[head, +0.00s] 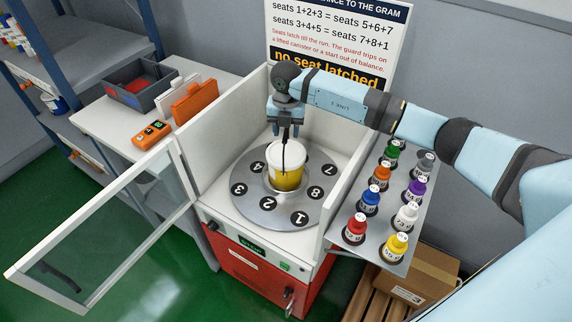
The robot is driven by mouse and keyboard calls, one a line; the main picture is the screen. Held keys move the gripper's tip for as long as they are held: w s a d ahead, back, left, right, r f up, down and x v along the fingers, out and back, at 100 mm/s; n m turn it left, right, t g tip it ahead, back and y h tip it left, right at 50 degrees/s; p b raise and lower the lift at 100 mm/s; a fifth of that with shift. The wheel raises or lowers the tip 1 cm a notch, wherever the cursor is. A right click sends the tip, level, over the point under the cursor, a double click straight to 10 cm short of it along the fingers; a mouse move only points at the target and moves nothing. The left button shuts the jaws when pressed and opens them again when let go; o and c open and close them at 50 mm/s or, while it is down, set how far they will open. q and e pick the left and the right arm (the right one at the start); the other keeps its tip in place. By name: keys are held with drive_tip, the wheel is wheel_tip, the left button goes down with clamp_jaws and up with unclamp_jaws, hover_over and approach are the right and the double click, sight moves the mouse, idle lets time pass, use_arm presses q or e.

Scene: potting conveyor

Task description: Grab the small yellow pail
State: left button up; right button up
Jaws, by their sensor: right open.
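The small yellow pail (287,179) has a white upper part and stands upright at the middle of a round metal turntable (254,208) with numbered black seats. My right gripper (285,148) points down directly above the pail. It is open, and its fingers overlap the pail's rim in the picture. A thin dark line, perhaps the pail's handle or a finger, runs down in front of the pail. I cannot tell whether the fingers touch it. My left gripper is not in view.
White walls (222,122) enclose the turntable on both sides. A glass door (110,225) stands open at left. Several coloured bottles fill a grey shelf (422,222) at right. A bench (95,121) at left holds a grey bin (133,90) and an orange device (152,134).

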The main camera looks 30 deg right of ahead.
drive_tip(key=shift+f, duration=0.85)
clamp_jaws()
drive_tip(key=shift+w+r, duration=0.1)
drive_tip(key=shift+r, duration=0.05)
idle(0.6)
